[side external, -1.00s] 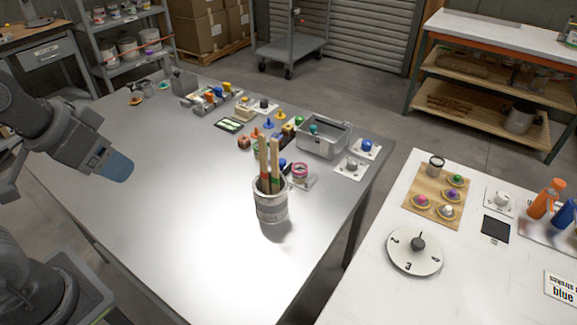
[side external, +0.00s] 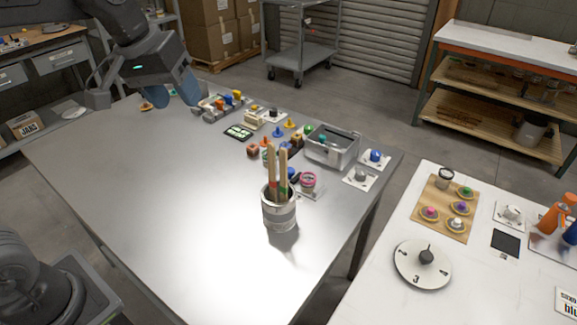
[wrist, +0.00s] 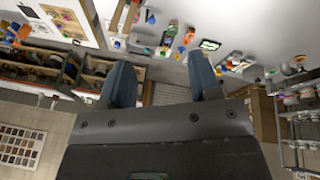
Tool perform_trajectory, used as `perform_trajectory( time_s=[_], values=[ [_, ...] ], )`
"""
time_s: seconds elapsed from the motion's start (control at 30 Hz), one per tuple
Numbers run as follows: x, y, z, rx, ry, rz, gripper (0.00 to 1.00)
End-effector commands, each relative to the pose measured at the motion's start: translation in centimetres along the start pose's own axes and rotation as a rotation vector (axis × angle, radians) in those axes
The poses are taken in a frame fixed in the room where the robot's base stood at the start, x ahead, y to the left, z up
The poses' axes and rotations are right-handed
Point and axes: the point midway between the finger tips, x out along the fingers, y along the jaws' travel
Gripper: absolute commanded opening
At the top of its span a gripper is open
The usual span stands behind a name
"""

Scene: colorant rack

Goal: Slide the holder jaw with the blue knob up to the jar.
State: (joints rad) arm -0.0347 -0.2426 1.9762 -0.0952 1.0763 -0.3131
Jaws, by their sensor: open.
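A small jar with a pink top (side external: 308,180) stands at the far right part of the metal table. A dark blue knob (side external: 293,174) shows just left of it, partly hidden behind the sticks; I take it as the holder jaw's knob. The gap between jaw and jar cannot be made out. My gripper (side external: 188,96) is at the back left of the table, well away from both. Its two blue fingers (wrist: 160,82) stand apart in the wrist view, with nothing between them.
A can with upright sticks (side external: 279,211) stands in front of the jar. A grey bin (side external: 332,151) and a plate with another blue knob (side external: 375,156) are behind and to the right. Several small coloured items crowd the back edge. The table's front left is clear.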

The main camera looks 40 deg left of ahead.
Motion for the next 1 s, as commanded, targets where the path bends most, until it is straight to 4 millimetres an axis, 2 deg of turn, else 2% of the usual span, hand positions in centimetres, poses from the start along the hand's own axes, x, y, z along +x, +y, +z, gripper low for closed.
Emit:
perform_trajectory(
  time_s=[0.03,0.1,0.27,0.4,0.5,0.7,0.9,1.0],
  values=[
    [0.7,0.7,-2.1,-0.054,-0.029,0.0,0.57],
    [1.5,1.7,-4.8,-0.135,-0.066,0.002,0.57],
    [4.4,3.4,-10.3,-0.313,-0.148,0.0,0.57],
    [8.2,4.4,-14.5,-0.467,-0.222,-0.009,0.57],
    [11.4,4.8,-16.9,-0.573,-0.276,-0.02,0.57],
    [18.7,4.8,-20.3,-0.781,-0.382,-0.053,0.57],
    [25.3,4.1,-21.3,-0.95,-0.473,-0.094,0.57],
    [27.4,3.7,-21.2,-1.003,-0.501,-0.109,0.57]
  ],
)
